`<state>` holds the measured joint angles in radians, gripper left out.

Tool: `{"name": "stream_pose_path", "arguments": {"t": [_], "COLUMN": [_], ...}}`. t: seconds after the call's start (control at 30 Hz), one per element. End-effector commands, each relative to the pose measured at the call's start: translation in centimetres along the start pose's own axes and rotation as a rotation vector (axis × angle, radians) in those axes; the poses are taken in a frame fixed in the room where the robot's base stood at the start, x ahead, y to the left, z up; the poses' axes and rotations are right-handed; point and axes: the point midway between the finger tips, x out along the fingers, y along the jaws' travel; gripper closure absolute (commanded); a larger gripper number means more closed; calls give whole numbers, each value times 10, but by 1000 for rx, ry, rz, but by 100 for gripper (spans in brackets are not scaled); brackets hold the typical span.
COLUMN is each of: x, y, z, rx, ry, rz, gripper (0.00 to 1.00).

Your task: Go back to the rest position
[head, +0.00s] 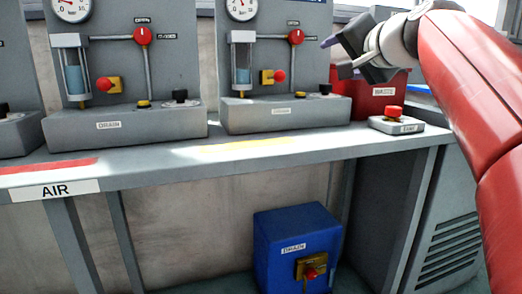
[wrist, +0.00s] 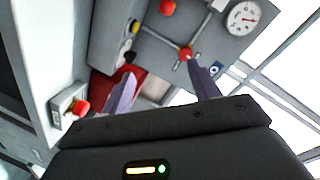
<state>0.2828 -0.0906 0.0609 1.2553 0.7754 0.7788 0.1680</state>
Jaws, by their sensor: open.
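My gripper (head: 347,58) is at the upper right in the head view, at the end of my red arm. It is raised in front of the red waste bin (head: 378,95) and right of the right-hand grey panel unit (head: 268,60). In the wrist view its two fingers (wrist: 160,90) stand apart with nothing between them. Part of the bin is hidden behind my gripper and arm.
A grey bench (head: 330,142) carries several panel units with gauges, red valves and drain labels. A small box with a red button (head: 393,113) sits at its right end. A blue drain box (head: 290,230) stands below. The bench's front strip is mostly clear.

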Motion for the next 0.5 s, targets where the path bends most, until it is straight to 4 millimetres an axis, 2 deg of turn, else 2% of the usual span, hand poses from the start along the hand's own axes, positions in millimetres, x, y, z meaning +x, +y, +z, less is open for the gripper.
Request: {"name": "stream_pose_path", "arguments": {"t": [0.17,0.27,0.37,0.5], "x": [-14,-27,-49,-94], "y": [18,36,63,115], "z": [40,71,113,184], "rx": [-68,-121,-200,-339], "ry": [-80,-142,-230,-386], "rz": [100,173,265,404], "gripper": [39,39,39,39]}}
